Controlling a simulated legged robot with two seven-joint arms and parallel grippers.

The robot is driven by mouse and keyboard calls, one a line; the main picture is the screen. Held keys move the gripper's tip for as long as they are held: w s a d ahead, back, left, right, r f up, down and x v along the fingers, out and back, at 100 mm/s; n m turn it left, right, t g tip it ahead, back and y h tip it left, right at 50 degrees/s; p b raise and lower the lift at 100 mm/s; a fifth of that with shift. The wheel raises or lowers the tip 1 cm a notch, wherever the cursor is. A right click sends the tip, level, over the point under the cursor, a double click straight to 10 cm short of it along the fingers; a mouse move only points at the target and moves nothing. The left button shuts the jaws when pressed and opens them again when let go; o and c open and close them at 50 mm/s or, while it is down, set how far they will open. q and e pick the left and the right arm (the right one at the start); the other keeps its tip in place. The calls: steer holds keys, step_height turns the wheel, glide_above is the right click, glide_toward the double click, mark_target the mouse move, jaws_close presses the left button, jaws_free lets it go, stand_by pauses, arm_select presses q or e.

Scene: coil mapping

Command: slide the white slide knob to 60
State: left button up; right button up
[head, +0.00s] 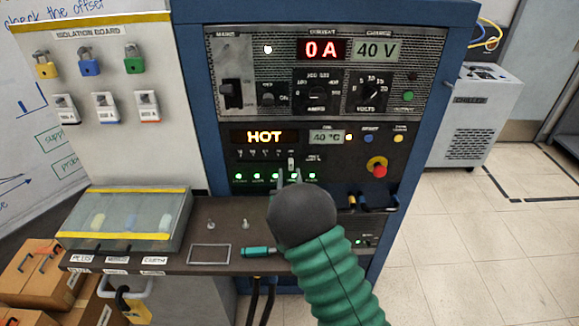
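The white slide knob (291,163) is on the blue cabinet's middle panel, below the HOT display (264,136) and the small display reading 40 °C (327,137). Small scale marks lie to its left, too small to read. My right gripper (290,177) is just below the knob in the picture, its two thin grey fingertips apart with a gap between them. Contact with the knob cannot be told. My dark round wrist hides the gripper's body and part of the panel's lower edge. My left gripper is not in view.
A red emergency button (378,167) sits to the right, with green lamps (257,176) along the panel. The upper panel shows 0 A and 40 V. A shelf (215,215) below holds a clear-lidded box (125,190) and a teal-handled tool (257,252). Padlocks hang at left.

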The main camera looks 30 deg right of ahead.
mark_target(291, 165)
steer(key=x, duration=0.4)
steer(key=shift+d, duration=0.15)
steer(key=shift+w+d+f, duration=0.15)
steer(key=shift+d+f, duration=0.05)
steer(key=shift+d, duration=0.4)
steer(key=shift+a+r, duration=0.2)
steer(key=shift+a, duration=0.3)
jaws_close()
steer(key=shift+d, duration=0.15)
